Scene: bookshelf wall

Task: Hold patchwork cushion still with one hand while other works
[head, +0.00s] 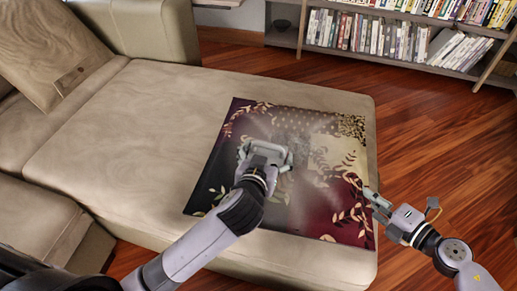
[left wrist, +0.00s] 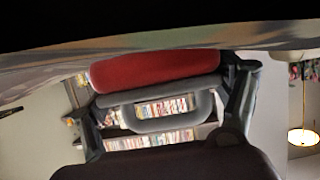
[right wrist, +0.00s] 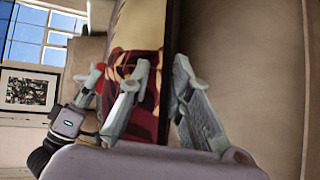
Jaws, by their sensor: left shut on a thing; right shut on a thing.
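The patchwork cushion (head: 338,205) lies flat on the beige sofa seat, with dark purple, maroon and cream patches and gold leaf patterns. My left gripper (head: 265,158) is over its middle, shut on a tool with a red body (left wrist: 155,70) and a grey loop handle. A whitish haze surrounds it; whether the tool touches the cloth is hidden. My right gripper (head: 373,196) is at the cushion's right edge. In the right wrist view, this gripper's fingers (right wrist: 162,64) are shut on the cushion's edge (right wrist: 166,85).
The sofa seat (head: 120,130) has free room left of the cushion. A beige pillow (head: 50,50) leans at the far left. Bare wooden floor (head: 440,140) lies right of the sofa. A bookshelf (head: 290,40) stands behind.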

